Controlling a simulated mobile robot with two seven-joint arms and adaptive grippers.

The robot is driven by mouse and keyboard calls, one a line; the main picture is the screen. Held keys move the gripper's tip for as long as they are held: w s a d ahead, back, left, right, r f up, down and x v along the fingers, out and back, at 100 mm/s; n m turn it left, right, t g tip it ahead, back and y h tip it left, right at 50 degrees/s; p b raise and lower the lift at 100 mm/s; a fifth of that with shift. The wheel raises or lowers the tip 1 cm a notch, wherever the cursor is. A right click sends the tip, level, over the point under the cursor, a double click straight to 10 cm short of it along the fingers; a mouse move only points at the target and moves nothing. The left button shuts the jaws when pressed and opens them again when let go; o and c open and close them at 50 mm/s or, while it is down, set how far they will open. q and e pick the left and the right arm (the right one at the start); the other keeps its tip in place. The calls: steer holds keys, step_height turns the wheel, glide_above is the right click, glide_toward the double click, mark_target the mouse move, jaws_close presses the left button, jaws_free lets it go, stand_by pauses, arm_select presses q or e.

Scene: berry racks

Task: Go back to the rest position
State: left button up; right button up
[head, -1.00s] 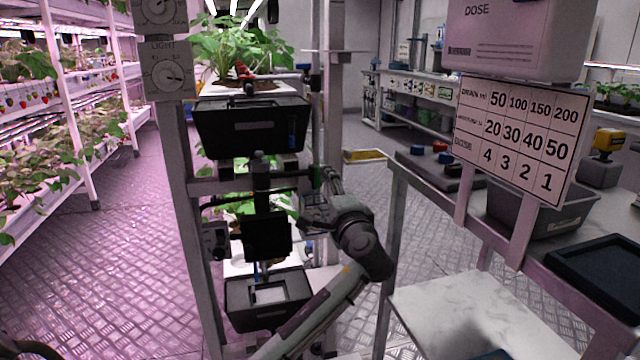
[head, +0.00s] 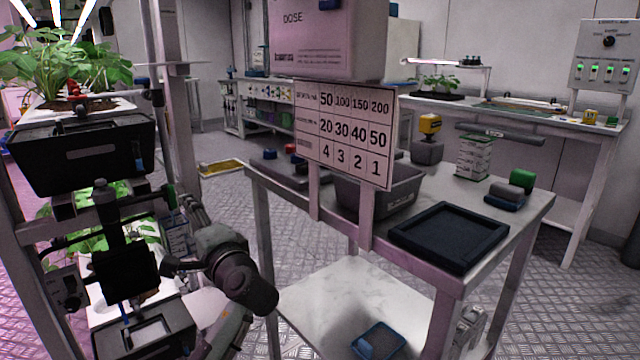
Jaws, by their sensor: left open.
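My left gripper (head: 180,198) is at the plant rack on the left, beside its upright and below the upper black tray (head: 82,155). Its fingers are small and partly lost against the rack parts. It is open, and I see nothing held in it. My left arm runs from the bottom edge up to a dark, round joint in front of the rack, then back toward the gripper. I do not make out my right gripper.
A table (head: 530,205) in the middle right carries a dark flat tray (head: 450,236), a grey bin (head: 392,205) and a number board (head: 345,130). A blue tray (head: 378,340) lies on its lower shelf. Patterned floor is free at right. A bench (head: 520,108) stands behind.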

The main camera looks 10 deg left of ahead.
arm_select(q)
steer(key=s+d+f+n+g+h+p, duration=0.1)
steer(key=s+f+g+h, duration=0.2)
steer(key=f, duration=0.9)
steer(key=s+d+f+n+g+h, duration=0.1)
steer(key=s+f+h, duration=0.35)
steer(key=f, duration=0.75)
steer(key=s+d+f+n+g+h, duration=0.2)
steer(key=s+f, duration=0.6)
steer(key=s, duration=0.2)
steer(key=s+d+f+n+g+h+p, duration=0.1)
steer(key=s+d+f+n+g+h, duration=0.1)
steer(key=s+f, duration=0.6)
steer(key=s, duration=0.3)
steer(key=shift+s+d+g, duration=0.15)
steer(key=shift+d+g, duration=0.15)
steer(key=shift+d, duration=0.1)
arm_select(e)
steer(key=shift+g, duration=0.3)
steer(key=x, duration=0.3)
steer(key=a+x, duration=0.1)
steer(key=x, duration=0.1)
steer(key=shift+s+f, duration=0.25)
steer(key=shift+f, duration=0.2)
arm_select(q)
steer(key=shift+h, duration=0.25)
